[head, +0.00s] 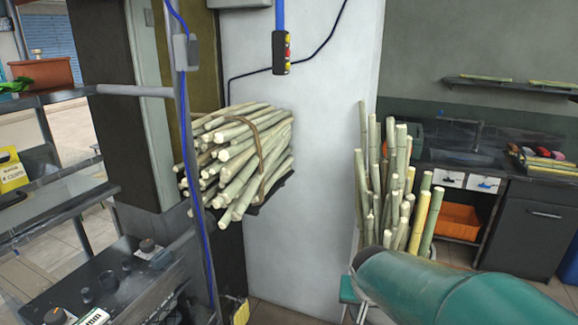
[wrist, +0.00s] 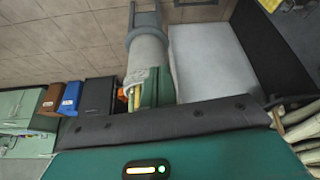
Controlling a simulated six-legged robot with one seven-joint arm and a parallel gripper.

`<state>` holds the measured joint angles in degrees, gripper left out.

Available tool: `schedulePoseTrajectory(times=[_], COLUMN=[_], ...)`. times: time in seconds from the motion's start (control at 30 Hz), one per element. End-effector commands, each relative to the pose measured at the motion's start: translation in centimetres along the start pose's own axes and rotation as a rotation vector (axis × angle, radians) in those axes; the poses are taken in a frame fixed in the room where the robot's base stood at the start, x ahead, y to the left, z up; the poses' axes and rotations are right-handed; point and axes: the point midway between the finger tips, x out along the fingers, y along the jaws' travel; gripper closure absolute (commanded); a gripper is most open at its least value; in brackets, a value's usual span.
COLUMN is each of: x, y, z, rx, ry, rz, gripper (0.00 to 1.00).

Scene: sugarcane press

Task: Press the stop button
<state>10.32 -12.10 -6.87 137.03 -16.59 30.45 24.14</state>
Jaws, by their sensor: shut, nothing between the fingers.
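The box does not show in the wrist view. My teal arm enters the head view at the lower right, below and right of the box and well apart from it in the picture. My gripper's fingers show in neither view.
A bundle of cane (head: 240,155) sticks out left of the white pillar (head: 320,130). Upright canes (head: 395,190) stand right of it. A metal post (head: 190,140) with a blue cable rises at left. The wrist view is upside down, showing floor tiles (wrist: 60,40).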

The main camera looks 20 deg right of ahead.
Motion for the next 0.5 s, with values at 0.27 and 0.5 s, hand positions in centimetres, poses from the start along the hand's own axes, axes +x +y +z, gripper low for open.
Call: schedulePoseTrajectory(times=[0.27,0.5], x=[-10.6,-15.2], y=[-5.3,-7.1], z=[5.4,9.7], rx=[-0.257,-0.420], ry=[0.029,0.039], rz=[-0.159,-0.251], gripper=[1.00,1.00])
